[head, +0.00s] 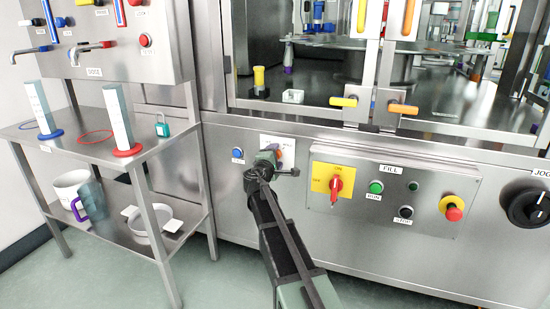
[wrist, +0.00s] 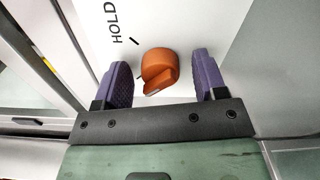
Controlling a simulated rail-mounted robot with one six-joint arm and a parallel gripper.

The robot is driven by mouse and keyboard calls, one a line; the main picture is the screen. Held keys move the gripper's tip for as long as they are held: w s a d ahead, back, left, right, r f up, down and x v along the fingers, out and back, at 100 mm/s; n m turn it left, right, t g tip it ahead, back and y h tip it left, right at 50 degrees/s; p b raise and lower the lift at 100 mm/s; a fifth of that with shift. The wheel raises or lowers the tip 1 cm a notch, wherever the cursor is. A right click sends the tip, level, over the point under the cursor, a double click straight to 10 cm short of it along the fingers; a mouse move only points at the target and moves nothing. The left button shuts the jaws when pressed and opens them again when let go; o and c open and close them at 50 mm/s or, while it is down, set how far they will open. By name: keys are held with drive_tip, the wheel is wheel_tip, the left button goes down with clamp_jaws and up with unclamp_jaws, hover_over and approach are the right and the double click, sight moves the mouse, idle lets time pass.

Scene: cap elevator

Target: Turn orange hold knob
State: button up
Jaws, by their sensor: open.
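The orange hold knob (wrist: 158,70) shows in the wrist view on a white plate marked "HOLD", with short black tick marks beside it. My gripper (wrist: 162,78) is open, with one purple finger on each side of the knob. There is a visible gap between the knob and each finger. In the head view my gripper (head: 272,160) is at the white label plate on the machine's front panel, and my arm hides most of the knob.
A blue button (head: 238,153) is just left of my gripper. A red switch on a yellow plate (head: 321,178) and the FILL panel (head: 424,185) are to the right. A steel cart (head: 65,160) stands at left.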

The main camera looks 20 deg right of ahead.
drive_tip(key=shift+s, duration=0.1)
drive_tip(key=v, duration=1)
drive_tip(key=shift+s+a, duration=0.2)
drive_tip(key=shift+a, duration=0.1)
